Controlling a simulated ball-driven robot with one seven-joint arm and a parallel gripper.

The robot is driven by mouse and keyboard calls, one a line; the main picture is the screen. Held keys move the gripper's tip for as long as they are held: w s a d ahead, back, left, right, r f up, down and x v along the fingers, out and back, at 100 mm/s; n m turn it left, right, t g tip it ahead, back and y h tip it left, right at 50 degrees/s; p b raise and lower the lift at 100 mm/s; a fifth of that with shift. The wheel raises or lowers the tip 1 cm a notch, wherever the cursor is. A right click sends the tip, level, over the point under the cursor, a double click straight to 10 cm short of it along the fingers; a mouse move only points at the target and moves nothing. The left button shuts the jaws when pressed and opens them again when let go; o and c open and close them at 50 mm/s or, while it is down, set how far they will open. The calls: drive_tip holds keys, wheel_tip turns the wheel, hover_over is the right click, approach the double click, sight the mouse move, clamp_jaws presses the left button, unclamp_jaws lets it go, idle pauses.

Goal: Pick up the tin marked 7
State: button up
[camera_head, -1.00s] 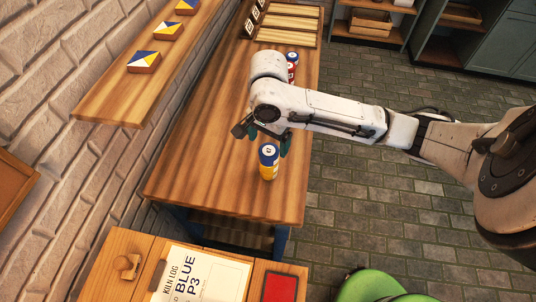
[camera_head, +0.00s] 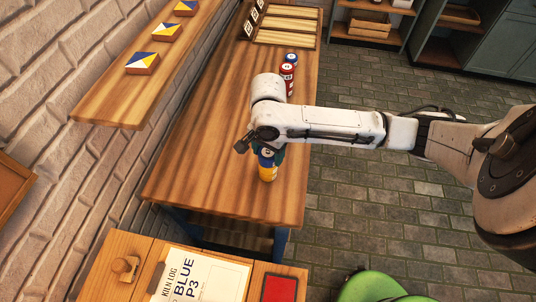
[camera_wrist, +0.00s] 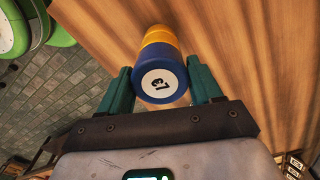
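A tin with a blue top and yellow body (camera_head: 268,172) stands upright near the front end of the wooden table (camera_head: 215,180). My gripper (camera_head: 266,154) is over it, at its upper part. In the wrist view the tin (camera_wrist: 159,62) lies between the two green fingers of my gripper (camera_wrist: 160,75), which are open, one on each side. Its white top label carries a dark mark that is turned and hard to read. Farther back stand a red tin (camera_head: 287,82) and a blue-topped tin (camera_head: 291,58), their marks too small to read.
A wooden rack (camera_head: 287,24) stands at the table's far end. A wall shelf (camera_head: 118,102) with several painted tiles runs along the left. A kiln log sheet (camera_head: 207,277) and a red pad (camera_head: 280,288) lie on the nearer wooden surface. A green stool (camera_head: 372,287) stands at the front right.

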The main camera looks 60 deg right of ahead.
drive_tip(key=c, duration=0.7)
drive_tip(key=shift+o, duration=0.2)
drive_tip(key=shift+r, duration=0.1)
